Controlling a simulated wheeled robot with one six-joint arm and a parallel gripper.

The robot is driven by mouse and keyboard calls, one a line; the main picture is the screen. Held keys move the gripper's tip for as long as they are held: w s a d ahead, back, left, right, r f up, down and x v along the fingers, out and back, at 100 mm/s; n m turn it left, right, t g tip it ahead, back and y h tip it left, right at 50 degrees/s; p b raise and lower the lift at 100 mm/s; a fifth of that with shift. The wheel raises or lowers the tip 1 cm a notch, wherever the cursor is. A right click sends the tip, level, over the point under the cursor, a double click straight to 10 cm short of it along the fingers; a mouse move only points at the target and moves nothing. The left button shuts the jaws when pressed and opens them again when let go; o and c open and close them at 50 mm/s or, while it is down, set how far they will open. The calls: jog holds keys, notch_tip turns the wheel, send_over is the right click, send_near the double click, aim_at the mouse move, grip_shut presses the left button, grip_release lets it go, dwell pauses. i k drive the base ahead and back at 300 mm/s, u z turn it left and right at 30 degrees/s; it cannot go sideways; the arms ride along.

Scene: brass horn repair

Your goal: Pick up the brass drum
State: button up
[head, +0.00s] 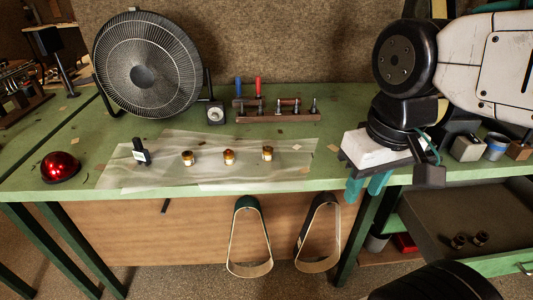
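Three small brass cylinders stand apart in a loose row on a clear plastic sheet (215,180) on the green bench. They are the left one (187,158), the middle one (228,157) and the right one (267,153); each has a pale band. I cannot tell which is the brass drum. My gripper (366,187) is at the bench's front edge, right of the cylinders and clear of them. Its teal fingers point down with a narrow gap between them, and I see nothing held.
A fan (145,65) stands at the back left. Two looped straps hang below the bench edge. An open drawer (470,215) holds two small dark cylinders.

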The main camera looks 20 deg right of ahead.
aim_at(188, 160)
jog(key=z, duration=3.35)
jog(key=k, duration=1.5)
jog(key=u, duration=1.8)
